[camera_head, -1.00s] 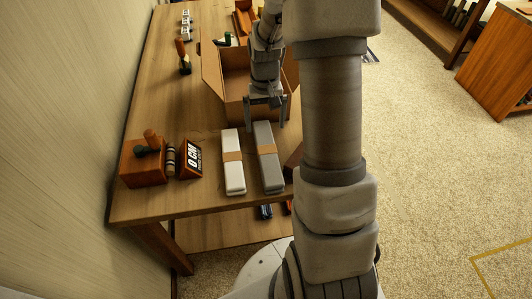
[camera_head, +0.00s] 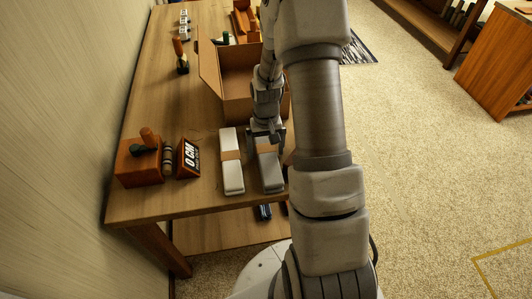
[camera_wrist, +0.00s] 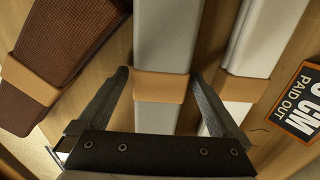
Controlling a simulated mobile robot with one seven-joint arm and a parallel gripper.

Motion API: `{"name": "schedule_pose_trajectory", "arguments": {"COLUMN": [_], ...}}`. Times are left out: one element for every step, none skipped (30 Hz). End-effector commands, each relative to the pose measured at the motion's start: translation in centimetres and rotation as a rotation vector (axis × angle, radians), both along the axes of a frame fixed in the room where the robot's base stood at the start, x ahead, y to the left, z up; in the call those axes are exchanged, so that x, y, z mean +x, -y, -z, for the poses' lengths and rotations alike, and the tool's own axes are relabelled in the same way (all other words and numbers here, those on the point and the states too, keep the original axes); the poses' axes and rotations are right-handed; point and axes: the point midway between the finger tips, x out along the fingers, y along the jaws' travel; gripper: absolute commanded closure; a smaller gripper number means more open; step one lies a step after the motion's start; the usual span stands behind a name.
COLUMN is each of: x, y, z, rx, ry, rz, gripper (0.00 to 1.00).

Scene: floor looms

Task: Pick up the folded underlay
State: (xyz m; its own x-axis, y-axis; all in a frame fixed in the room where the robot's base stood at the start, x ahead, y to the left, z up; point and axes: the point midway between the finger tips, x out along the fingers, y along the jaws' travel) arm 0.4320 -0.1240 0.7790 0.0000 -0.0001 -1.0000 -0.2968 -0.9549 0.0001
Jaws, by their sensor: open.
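Banded folded bundles lie side by side near the table's front edge. The grey one (camera_head: 271,178), which may be the folded underlay, is under my gripper (camera_head: 266,136); it also shows in the wrist view (camera_wrist: 165,38), with a tan band. In the wrist view my gripper (camera_wrist: 159,75) is open, one finger on each side of the grey bundle near its band. I cannot tell whether the fingers touch it. A white bundle (camera_head: 231,178) lies to its left in the head view. A brown textured bundle (camera_wrist: 62,48) lies on the other side.
An open cardboard box (camera_head: 210,78) stands just behind the bundles. A wooden block with a handled tool (camera_head: 138,168) and a "0 CM PAID OUT" sign (camera_head: 188,158) stand to the left. The carpet (camera_head: 430,150) right of the table is mostly clear.

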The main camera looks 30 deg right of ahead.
Motion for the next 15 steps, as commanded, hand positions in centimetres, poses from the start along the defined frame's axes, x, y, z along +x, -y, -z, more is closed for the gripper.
{"name": "schedule_pose_trajectory", "arguments": {"x": [0.02, 0.02, 0.02, 0.02, 0.02, 0.02, 0.02, 0.02, 0.02, 0.02, 0.02, 0.02, 0.02, 0.02, 0.02], "y": [0.01, 0.01, 0.01, 0.02, 0.02, 0.02, 0.02, 0.02, 0.01, 0.02, 0.02, 0.02, 0.02, 0.02, 0.02], "z": [-0.05, -0.05, -0.06, -0.06, -0.07, -0.07, -0.07, -0.07, -0.08, -0.08, -0.08, -0.08, -0.08, -0.09, -0.09], "rx": [0.0, 0.0, 0.0, 0.0, 0.0, 0.0, 0.0, 0.0, 0.0, 0.0, 0.0, 0.0, 0.0, 0.0, 0.0], "ry": [0.001, 0.001, 0.001, 0.0, 0.0, 0.0, 0.0, 0.0, 0.0, 0.0, 0.0, 0.0, 0.0, 0.0, 0.0], "rz": [0.0, 0.0, 0.0, 0.0, 0.0, 0.0, 0.0, 0.0, 0.0, 0.0, 0.0, 0.0, 0.0, 0.0, 0.0], "gripper": [0.0, 0.0, 0.0, 0.02, 0.07, 0.14, 0.2, 0.25, 0.32, 0.38, 0.43, 0.5, 0.56, 0.61, 0.68]}}
